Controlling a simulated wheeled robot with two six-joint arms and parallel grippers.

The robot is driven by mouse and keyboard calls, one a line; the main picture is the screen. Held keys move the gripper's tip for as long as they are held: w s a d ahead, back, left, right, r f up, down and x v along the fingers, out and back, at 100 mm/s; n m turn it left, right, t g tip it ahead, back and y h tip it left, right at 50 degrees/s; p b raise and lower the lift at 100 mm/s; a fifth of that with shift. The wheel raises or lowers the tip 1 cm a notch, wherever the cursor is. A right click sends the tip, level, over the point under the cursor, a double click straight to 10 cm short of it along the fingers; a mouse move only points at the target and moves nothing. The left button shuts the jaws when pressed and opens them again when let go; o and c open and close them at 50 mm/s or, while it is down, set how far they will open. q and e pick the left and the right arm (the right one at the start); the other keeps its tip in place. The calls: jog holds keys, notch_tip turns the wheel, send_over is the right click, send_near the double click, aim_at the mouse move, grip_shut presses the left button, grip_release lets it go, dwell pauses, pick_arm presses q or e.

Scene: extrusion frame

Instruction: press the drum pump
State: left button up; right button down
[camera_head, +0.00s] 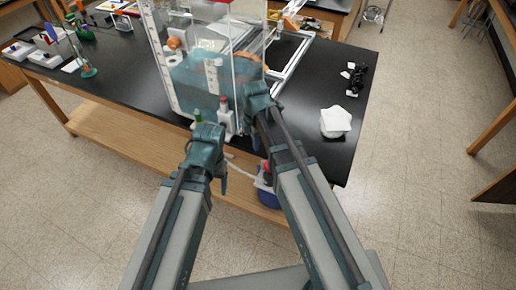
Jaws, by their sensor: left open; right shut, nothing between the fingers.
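A blue drum (267,200) with a white upper part and a small red part on top stands low by the table's front edge; I take it for the drum pump. My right arm hides part of it. A pale hose (240,165) runs from near it toward the left. My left gripper (208,140) is open, left of the drum and in front of the table edge. My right gripper (258,98) is shut and empty, higher in the picture over the table, beyond the drum. Neither gripper appears to touch the drum, and their fingertips are hard to make out.
A clear-walled case (165,65) stands on the black table (110,75) just beyond my grippers, with small bottles (225,112) at its front. A white object (335,121) and black parts (355,77) lie to the right. The floor (430,180) at right is open.

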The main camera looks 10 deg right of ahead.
notch_tip(320, 180, down, 12)
jog(key=d+b, duration=0.3)
jog(key=b, duration=0.8)
jog(key=shift+w+b, duration=0.3)
jog(key=shift+a+f, duration=0.1)
